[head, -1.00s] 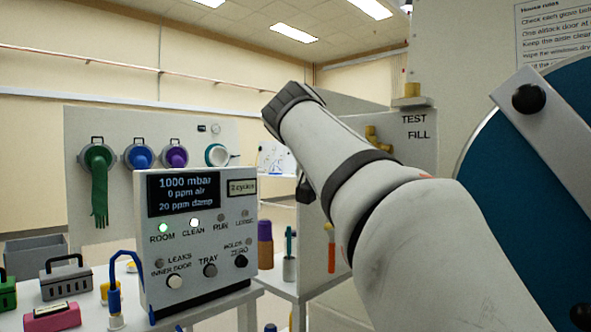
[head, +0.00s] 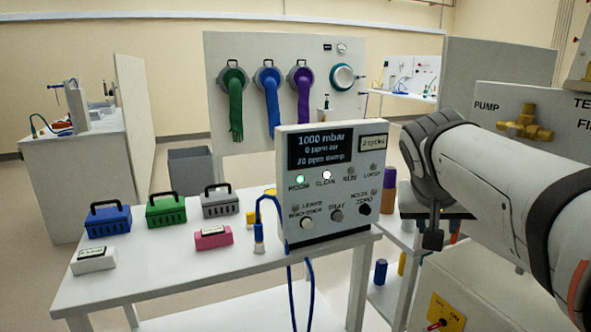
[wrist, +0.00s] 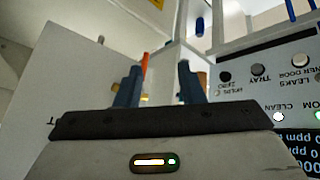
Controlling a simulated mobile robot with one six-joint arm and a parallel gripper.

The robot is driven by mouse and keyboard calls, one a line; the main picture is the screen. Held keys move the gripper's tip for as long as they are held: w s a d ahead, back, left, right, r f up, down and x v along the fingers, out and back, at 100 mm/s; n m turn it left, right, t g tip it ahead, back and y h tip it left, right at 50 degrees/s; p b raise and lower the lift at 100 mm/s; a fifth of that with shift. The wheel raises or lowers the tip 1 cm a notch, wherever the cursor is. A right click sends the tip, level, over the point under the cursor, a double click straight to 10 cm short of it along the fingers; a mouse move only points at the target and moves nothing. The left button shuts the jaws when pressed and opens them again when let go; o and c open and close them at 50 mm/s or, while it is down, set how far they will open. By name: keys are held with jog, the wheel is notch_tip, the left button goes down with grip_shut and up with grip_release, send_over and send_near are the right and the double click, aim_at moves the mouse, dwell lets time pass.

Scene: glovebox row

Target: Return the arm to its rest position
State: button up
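My arm (head: 490,190) reaches in from the right edge of the head view, its wrist end just right of the control box. My gripper (wrist: 158,82) shows in the wrist view with its two dark blue fingers well apart. I see nothing held between them. In the head view the fingers are mostly hidden behind the wrist.
The control box (head: 290,225) stands on a white table (head: 175,285) with blue (head: 108,221), green (head: 166,209) and grey (head: 220,202) cases. A glove panel (head: 345,115) stands behind. The valve panel (head: 500,95) is close behind my arm. Floor shows at left.

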jog(key=s+a+f+n+g+y+p, duration=0.1)
jog(key=s+a+f+n+y+p, duration=0.1)
jog(key=s+a+f+p, duration=0.1)
jog(key=s+a+f+n+g+y+p, duration=0.2)
jog(key=s+a+f+p, duration=0.2)
jog(key=s, duration=0.6)
jog(key=a+p, duration=0.2)
jog(key=p, duration=0.1)
jog(key=shift+a+f+y+p, duration=0.15)
jog(key=shift+f+y+p, duration=0.1)
jog(key=shift+y+p, duration=0.1)
jog(key=shift+s, duration=0.1)
dwell(0.6)
